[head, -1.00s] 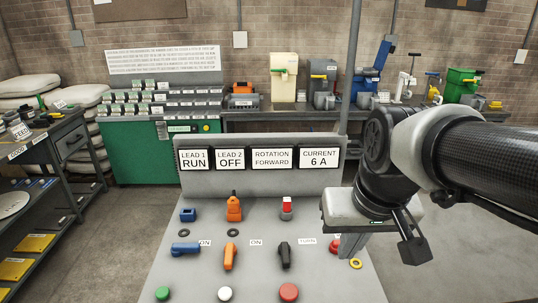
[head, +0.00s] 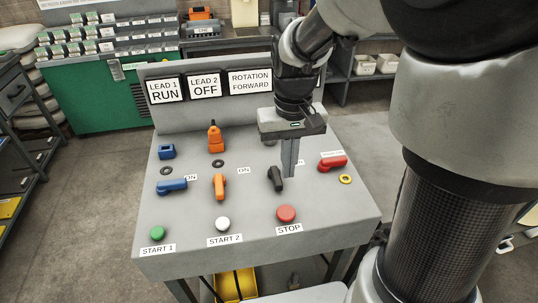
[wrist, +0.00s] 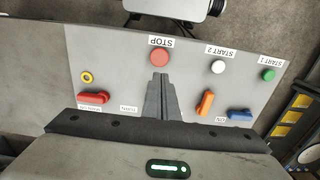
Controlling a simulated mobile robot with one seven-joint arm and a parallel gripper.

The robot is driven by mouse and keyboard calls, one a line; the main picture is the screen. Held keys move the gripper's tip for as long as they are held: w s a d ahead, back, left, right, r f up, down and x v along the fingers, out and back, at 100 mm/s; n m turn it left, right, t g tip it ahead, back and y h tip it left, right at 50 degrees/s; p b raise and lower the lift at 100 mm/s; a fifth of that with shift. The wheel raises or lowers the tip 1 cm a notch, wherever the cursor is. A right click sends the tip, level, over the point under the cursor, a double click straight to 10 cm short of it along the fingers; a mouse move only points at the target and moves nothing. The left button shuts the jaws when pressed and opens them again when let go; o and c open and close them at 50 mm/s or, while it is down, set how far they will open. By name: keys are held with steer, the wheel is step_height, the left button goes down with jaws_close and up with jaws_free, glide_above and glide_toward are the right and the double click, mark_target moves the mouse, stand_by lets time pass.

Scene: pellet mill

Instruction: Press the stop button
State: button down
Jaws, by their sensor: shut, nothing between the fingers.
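The red round stop button (head: 286,213) is on the sloping grey panel (head: 345,203), in the front row above the STOP label. It also shows in the wrist view (wrist: 159,57), just beyond my fingertips. My gripper (head: 290,176) is shut and empty, pointing down over the panel. Its fingers are behind the stop button in the head view, beside the black switch (head: 276,178). Whether the fingertips touch the panel I cannot tell. The white start 2 button (head: 223,224) and green start 1 button (head: 157,233) lie left of the stop button.
Orange (head: 219,187), blue (head: 172,187) and red (head: 332,163) handles stand on the panel behind the buttons. A yellow ring (head: 345,179) lies at the right. Signs on the upright board (head: 208,107) read lead 1 run, lead 2 off and rotation forward.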

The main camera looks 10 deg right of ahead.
mark_target(285, 211)
steer(key=shift+f, duration=0.15)
step_height(285, 211, down, 14)
steer(key=shift+r+b, duration=0.15)
steer(key=shift+b, duration=0.55)
